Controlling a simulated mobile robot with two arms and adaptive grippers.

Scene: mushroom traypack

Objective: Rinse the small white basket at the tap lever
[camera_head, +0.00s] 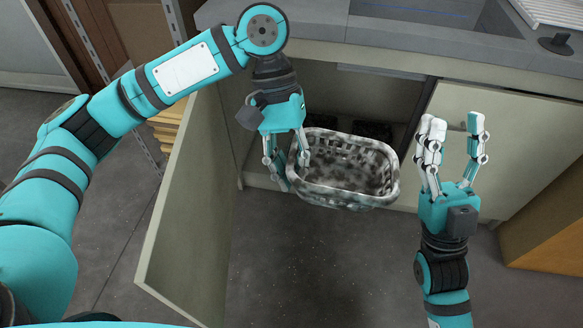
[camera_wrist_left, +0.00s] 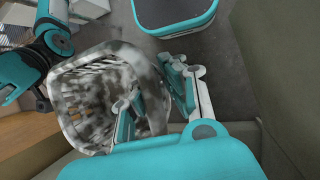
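The small white basket (camera_head: 345,200) is mottled with dark grey patches and hangs in the air in front of an open cabinet. My left gripper (camera_head: 286,165) is shut on the basket's left wall, one finger inside and one outside. The left wrist view shows the same basket (camera_wrist_left: 150,62), with its wall between the fingers (camera_wrist_left: 160,100). My right gripper (camera_head: 456,140) is open and empty, fingers pointing up, just right of the basket. A dark round fitting (camera_head: 558,44) sits on the counter at the top right; I cannot tell whether it is the tap lever.
A grey counter (camera_head: 310,22) with a sink basin (camera_head: 440,14) spans the top. Below it the cabinet is open, its left door (camera_head: 182,220) swung towards me beside the left gripper. The right door (camera_head: 530,140) stands behind my right gripper. The floor in front is clear.

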